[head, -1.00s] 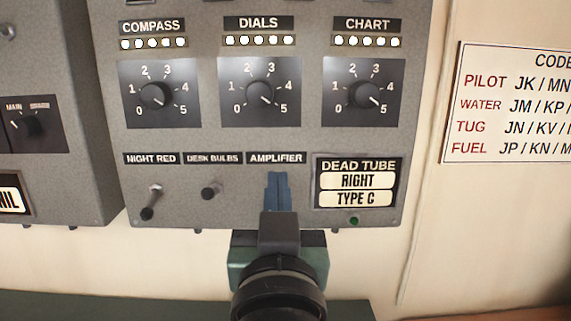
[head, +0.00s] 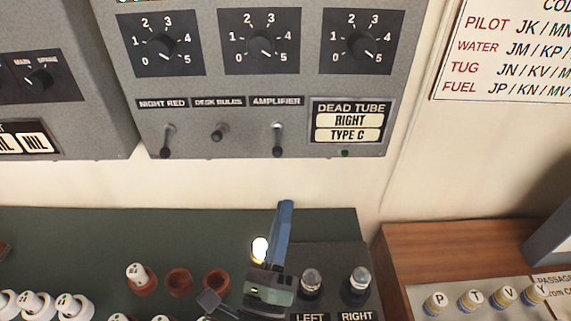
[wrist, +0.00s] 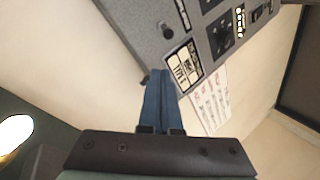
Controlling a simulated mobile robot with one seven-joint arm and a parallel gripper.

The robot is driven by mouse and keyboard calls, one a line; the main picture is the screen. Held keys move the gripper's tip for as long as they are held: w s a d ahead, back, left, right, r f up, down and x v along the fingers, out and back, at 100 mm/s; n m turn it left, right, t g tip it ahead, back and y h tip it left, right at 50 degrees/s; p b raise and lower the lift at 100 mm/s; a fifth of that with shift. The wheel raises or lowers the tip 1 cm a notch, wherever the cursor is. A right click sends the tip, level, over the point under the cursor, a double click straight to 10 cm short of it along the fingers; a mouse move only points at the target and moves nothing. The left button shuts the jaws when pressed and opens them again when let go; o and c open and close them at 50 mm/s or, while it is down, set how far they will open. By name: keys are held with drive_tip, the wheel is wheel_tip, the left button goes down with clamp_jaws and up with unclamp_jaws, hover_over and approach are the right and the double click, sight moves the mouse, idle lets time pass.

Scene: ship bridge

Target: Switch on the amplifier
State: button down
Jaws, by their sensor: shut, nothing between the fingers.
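The amplifier switch (head: 277,140) is a metal toggle with a dark tip under the AMPLIFIER label (head: 277,101), on the lower edge of the grey panel (head: 300,88). Its lever points down, like the night red switch (head: 167,141); the desk bulbs switch (head: 219,133) looks shorter, pointing more outward. My gripper (head: 287,204) has its blue fingers together and empty, below the panel and apart from the switch. In the wrist view the shut fingers (wrist: 158,76) point toward the panel's edge, near the dead tube plate (wrist: 182,68).
Rotary dials (head: 260,43) sit above the switches. A small dark green lamp (head: 344,153) is under the dead tube plate. Below lies a dark desk (head: 120,228) with brown sockets (head: 179,281), white tubes (head: 137,275) and a lit bulb (head: 260,249). A code card (head: 500,60) hangs at right.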

sight(277, 140)
drive_tip(key=shift+s+d+f+m+g+h, duration=0.15)
drive_tip(key=shift+s+d+f+m+h, duration=0.15)
drive_tip(key=shift+m, duration=0.2)
drive_tip(key=shift+s+d+f+m+g+h, duration=0.15)
drive_tip(key=shift+s+d+f+m+h, duration=0.1)
drive_tip(key=shift+f+m, duration=0.2)
drive_tip(key=shift+w+r, duration=0.15)
drive_tip(key=p+x, duration=0.3)
drive_tip(key=x, duration=0.7)
drive_tip(key=shift+r+p, duration=0.25)
drive_tip(key=shift+p, duration=0.05)
drive_tip(key=shift+s+a+r+p, duration=0.2)
drive_tip(key=shift+s+a+p, duration=0.05)
drive_tip(key=shift+a+p, duration=0.3)
drive_tip(key=shift+s+a+r+p, duration=0.25)
drive_tip(key=shift+a+p, duration=0.15)
drive_tip(key=shift+a, duration=0.15)
drive_tip(key=shift+s+a+r+p, duration=0.15)
drive_tip(key=shift+s+a+p, duration=0.1)
drive_tip(key=shift+a+p, duration=0.3)
drive_tip(key=shift+r, duration=0.15)
